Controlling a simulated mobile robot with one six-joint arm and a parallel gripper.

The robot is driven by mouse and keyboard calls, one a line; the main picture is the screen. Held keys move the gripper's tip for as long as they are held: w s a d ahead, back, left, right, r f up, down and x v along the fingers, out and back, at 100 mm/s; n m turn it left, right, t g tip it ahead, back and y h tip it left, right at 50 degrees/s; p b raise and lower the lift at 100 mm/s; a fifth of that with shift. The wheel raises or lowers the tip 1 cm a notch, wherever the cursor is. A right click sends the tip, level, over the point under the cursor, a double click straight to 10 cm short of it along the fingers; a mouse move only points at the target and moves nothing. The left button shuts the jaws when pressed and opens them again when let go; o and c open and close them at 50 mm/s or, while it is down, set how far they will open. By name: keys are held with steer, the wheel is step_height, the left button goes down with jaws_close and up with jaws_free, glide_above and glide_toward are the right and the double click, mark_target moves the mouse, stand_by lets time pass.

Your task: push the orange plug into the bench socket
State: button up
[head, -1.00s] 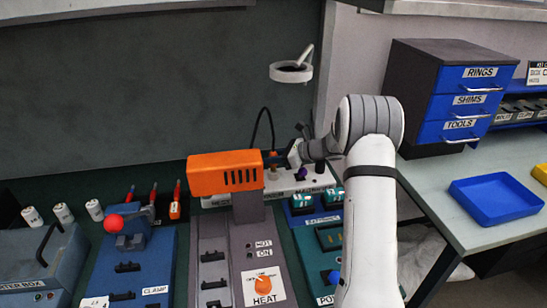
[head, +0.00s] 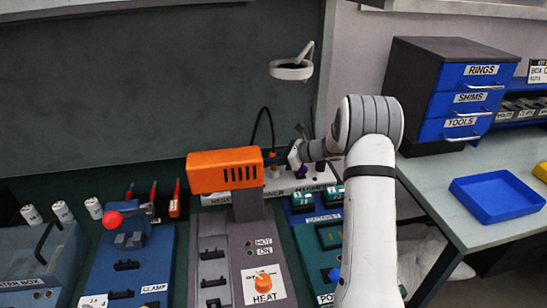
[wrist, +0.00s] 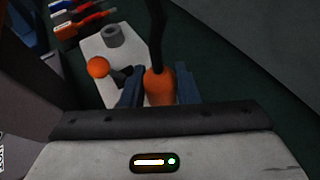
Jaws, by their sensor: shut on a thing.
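The orange plug (wrist: 160,86) is between the two blue fingers of my gripper (wrist: 160,88) in the wrist view. My gripper is shut on it, and a black cable rises from the plug. In the head view the plug (head: 272,154) is small, with the cable looping above it, beside my gripper (head: 290,155) and behind the orange heater head. The white socket strip (head: 318,178) runs along the back of the bench. In the wrist view the strip (wrist: 95,48) carries a grey round fitting (wrist: 112,35) and an orange round piece (wrist: 98,67), left of the plug. The plug's lower end is hidden.
The orange heater head (head: 225,170) on its column stands in front of the strip, left of my gripper. A blue clamp station (head: 130,265) is left. A magnifier lamp (head: 291,68) hangs above. A drawer cabinet (head: 440,95) and blue tray (head: 497,196) stand right.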

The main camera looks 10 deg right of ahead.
steer(key=shift+f+b, duration=0.3)
steer(key=shift+f, duration=0.2)
steer(key=o, duration=1)
steer(key=shift+s+f, duration=0.1)
steer(key=shift+o, duration=0.2)
steer(key=v, duration=0.8)
steer(key=shift+a, duration=0.1)
